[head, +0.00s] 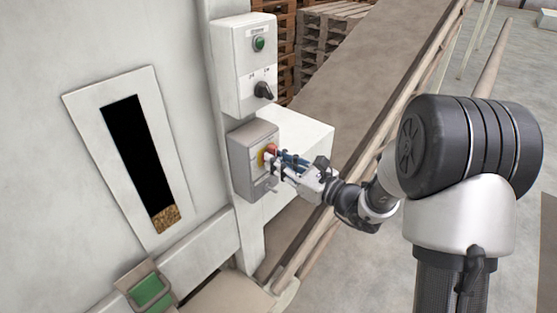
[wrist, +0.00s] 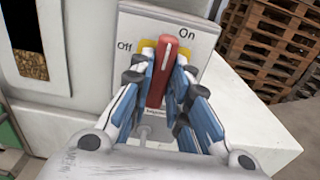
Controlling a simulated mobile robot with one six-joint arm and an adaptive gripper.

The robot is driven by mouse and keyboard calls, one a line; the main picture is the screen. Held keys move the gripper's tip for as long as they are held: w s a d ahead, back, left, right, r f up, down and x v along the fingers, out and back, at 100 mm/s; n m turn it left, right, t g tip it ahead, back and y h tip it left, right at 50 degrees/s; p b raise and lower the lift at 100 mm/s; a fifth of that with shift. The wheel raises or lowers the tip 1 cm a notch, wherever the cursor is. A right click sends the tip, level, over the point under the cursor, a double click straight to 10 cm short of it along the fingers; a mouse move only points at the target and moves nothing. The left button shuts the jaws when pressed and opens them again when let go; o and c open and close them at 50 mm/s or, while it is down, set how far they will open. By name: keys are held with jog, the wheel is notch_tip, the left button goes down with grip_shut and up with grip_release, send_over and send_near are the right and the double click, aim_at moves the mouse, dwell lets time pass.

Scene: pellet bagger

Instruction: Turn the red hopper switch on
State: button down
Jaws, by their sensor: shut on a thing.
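The red hopper switch (wrist: 162,70) is a red handle with a white line on a yellow plate. It sits on a grey box with "Off" at its upper left and "On" at its upper right. In the wrist view the handle stands near upright, leaning slightly right, its line pointing between the two labels, nearer "On". My gripper (wrist: 163,83) is shut on the handle, with blue-padded fingers on both sides. In the head view my gripper (head: 281,160) reaches the grey switch box (head: 241,167) from the right and hides much of the red switch (head: 270,150).
Above the grey box is a white control box (head: 233,62) with a green button (head: 259,43) and a black rotary knob (head: 263,90). A dark slot window (head: 138,150) with pellets low in it is at left. A conveyor (head: 365,75) and wooden pallets (head: 312,45) stand behind.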

dwell(0.4)
jog(key=c, duration=1.5)
grip_release()
jog(key=shift+a, duration=0.1)
jog(key=v, duration=1.2)
